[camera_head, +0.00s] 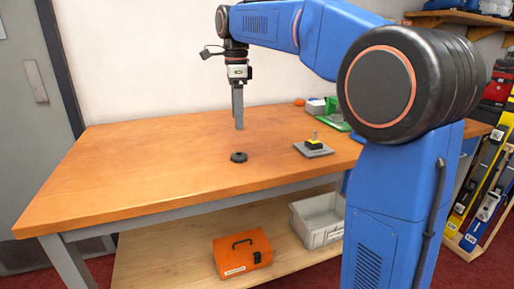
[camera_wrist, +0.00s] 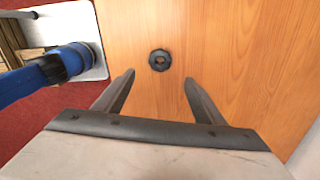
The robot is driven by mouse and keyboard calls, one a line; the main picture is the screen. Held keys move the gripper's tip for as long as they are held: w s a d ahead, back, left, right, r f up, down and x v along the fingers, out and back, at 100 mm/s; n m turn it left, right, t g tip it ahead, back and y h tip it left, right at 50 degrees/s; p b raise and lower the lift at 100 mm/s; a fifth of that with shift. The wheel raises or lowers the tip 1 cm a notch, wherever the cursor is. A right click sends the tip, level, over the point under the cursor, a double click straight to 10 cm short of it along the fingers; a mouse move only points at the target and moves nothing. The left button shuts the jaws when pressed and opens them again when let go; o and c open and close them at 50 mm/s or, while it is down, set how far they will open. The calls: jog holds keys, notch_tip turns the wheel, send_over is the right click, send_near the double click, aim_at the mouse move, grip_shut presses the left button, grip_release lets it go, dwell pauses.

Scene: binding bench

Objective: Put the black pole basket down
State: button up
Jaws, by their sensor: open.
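The black pole basket (camera_head: 239,157) is a small dark round piece lying on the wooden bench top. In the wrist view it shows as a black ring (camera_wrist: 159,60) with a lobed edge and a hole in its middle. My gripper (camera_head: 239,128) points down above the bench, behind and above the black pole basket in the head view. In the wrist view the two fingers of my gripper (camera_wrist: 158,85) are spread apart with nothing between them. The basket lies beyond the fingertips, apart from them.
A grey plate with a black and yellow piece and an upright pin (camera_head: 314,146) stands right of the basket on the bench (camera_head: 140,165). Farther back are a green tray (camera_head: 336,122) and an orange round thing (camera_head: 299,102). The bench's left side is clear.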

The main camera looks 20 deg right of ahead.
jog(key=s+d+f+n+t, duration=0.2)
jog(key=s+f+n, duration=0.8)
jog(key=s, duration=0.6)
jog(key=s+d+f+n+t, duration=0.2)
jog(key=s+d+f+n, duration=0.3)
jog(key=s+f+n, duration=0.5)
jog(key=s+f, duration=0.3)
jog(key=s, duration=0.4)
jog(key=shift+s+f+t, duration=0.2)
jog(key=shift+f+t, duration=0.2)
